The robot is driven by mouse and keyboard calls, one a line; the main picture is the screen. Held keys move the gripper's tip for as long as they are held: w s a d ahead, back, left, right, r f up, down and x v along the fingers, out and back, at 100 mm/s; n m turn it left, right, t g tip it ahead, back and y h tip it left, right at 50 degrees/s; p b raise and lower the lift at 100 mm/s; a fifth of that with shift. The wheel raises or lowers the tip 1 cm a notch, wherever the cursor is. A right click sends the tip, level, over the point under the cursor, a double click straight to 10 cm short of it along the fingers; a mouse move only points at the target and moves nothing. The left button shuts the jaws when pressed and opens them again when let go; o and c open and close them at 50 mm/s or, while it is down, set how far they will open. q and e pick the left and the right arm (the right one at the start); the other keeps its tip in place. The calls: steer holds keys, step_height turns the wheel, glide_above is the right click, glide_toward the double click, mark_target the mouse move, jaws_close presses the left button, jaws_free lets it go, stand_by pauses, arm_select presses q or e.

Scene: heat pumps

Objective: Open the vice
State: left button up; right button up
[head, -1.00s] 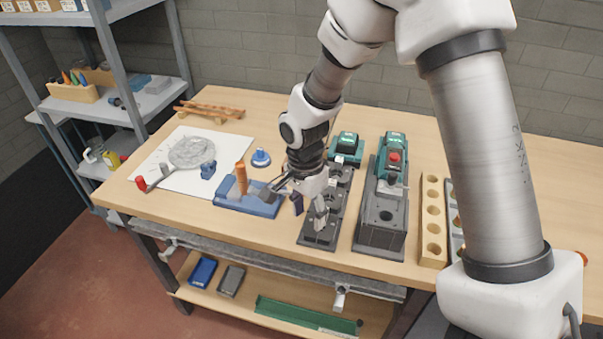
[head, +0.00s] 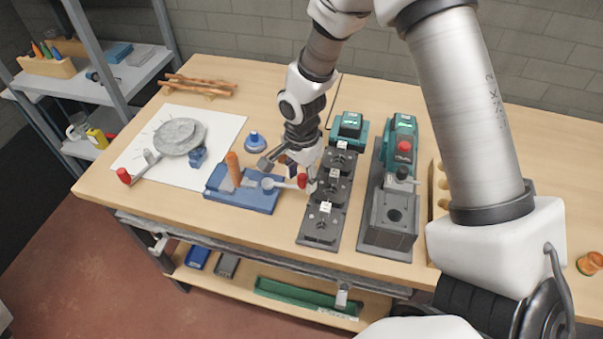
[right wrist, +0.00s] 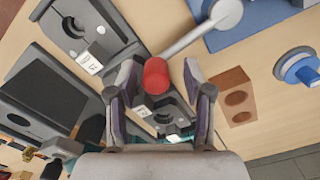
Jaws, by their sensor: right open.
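The blue fixture (head: 252,201), which looks like the vice, stands on the workbench with an upright orange rod (head: 233,168). Its grey lever ends in a red knob (head: 302,181) on the right side. In the right wrist view, the red knob (right wrist: 156,75) lies between my open fingers, and the lever (right wrist: 194,39) runs to the blue base (right wrist: 258,22) at the upper right. My right gripper (head: 298,178) is open at the knob, beside the dark pump row. Whether the fingers touch the knob I cannot tell. My left gripper is out of view.
Close to the right of the lever stands a dark row of fixtures (head: 322,225), then a grey-green machine (head: 389,234). A white sheet (head: 220,124) with a grey disc device (head: 180,136) lies left.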

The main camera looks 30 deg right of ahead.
steer(key=shift+s+a+r, duration=0.15)
steer(key=shift+s+r, duration=0.05)
steer(key=shift+r, duration=0.05)
steer(key=shift+s+a+r, duration=0.1)
steer(key=shift+s, duration=0.1)
steer(key=c, duration=0.5)
jaws_close()
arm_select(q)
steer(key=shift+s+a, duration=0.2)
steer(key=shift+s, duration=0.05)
arm_select(e)
steer(key=shift+w, duration=0.1)
